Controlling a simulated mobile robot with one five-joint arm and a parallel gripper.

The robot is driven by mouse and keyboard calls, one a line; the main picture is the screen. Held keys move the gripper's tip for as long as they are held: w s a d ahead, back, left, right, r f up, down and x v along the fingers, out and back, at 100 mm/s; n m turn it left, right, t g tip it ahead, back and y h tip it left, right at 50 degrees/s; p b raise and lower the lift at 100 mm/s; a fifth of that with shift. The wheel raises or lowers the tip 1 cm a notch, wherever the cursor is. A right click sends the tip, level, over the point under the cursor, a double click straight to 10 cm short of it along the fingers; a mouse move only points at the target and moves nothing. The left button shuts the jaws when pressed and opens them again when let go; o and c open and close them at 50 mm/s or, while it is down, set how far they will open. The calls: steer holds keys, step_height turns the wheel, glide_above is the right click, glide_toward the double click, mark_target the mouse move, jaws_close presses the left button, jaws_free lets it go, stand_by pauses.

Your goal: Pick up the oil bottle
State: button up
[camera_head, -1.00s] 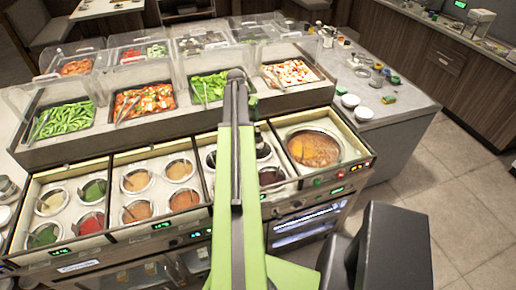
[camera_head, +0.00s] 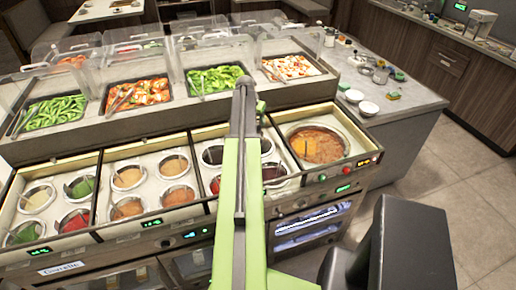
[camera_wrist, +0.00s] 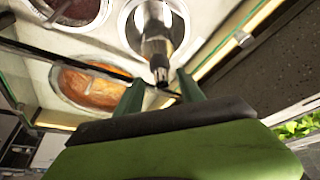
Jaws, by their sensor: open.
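What looks like the oil bottle (camera_wrist: 155,38) shows in the wrist view, a grey, glassy bottle with a narrow neck and dark tip. It stands in or over a round metal well at the top of that view. My gripper (camera_wrist: 158,92) is open, with its two green fingers apart. The bottle's tip points towards the gap between the fingers, just beyond them; I see no contact. In the head view my green arm reaches over the sauce counter and covers part of the wells. I cannot make out the bottle or the fingers there.
A pot of orange-brown soup (camera_head: 318,144) sits right of my arm. Several sauce wells (camera_head: 128,177) lie to the left. White bowls (camera_head: 354,96) stand on the right counter. Floor is open at right.

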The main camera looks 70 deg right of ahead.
mark_target(259, 124)
steer(key=b+x, duration=0.4)
steer(key=x, duration=0.1)
steer(key=shift+w+d+f+b, duration=0.15)
steer(key=shift+d+b, duration=0.1)
steer(key=shift+b, duration=0.15)
steer(key=shift+r, duration=0.2)
jaws_close()
stand_by(0.8)
